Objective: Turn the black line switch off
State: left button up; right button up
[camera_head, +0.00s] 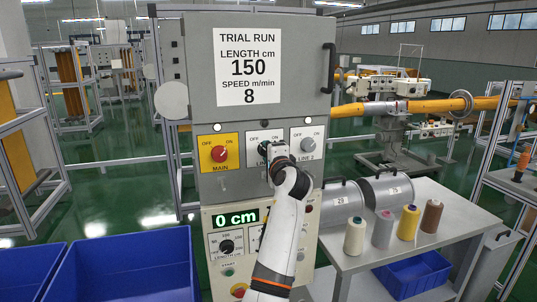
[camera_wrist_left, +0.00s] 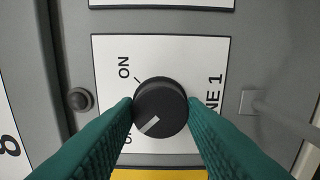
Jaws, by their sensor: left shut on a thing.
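The black line switch (camera_wrist_left: 161,100) is a round black knob on the white LINE 1 plate (camera_wrist_left: 108,48). In the left wrist view its pale pointer mark aims down-left, toward the partly hidden OFF label and away from ON. My left gripper (camera_head: 275,150) is at this switch in the head view and hides most of it. In the left wrist view its two green ribbed fingers are shut on the knob, one on each side. My right gripper is not in view.
A red MAIN switch (camera_head: 219,154) on a yellow plate is left of LINE 1, and a grey LINE 2 switch (camera_head: 307,145) is right. A length display (camera_head: 236,218) reads 0 cm below. Thread cones (camera_head: 408,222) stand on a side table; blue bins (camera_head: 130,270) are at lower left.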

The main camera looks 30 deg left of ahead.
pick_arm(q)
jog(key=o, duration=0.8)
jog(key=shift+r, duration=0.2)
jog(key=shift+c, duration=0.2)
jog(key=shift+o, duration=1.2)
jog(key=shift+w+f, duration=0.1)
jog(key=shift+f, duration=0.1)
jog(key=b+v, duration=0.3)
jog(key=v, duration=0.9)
jog(key=shift+a, duration=0.1)
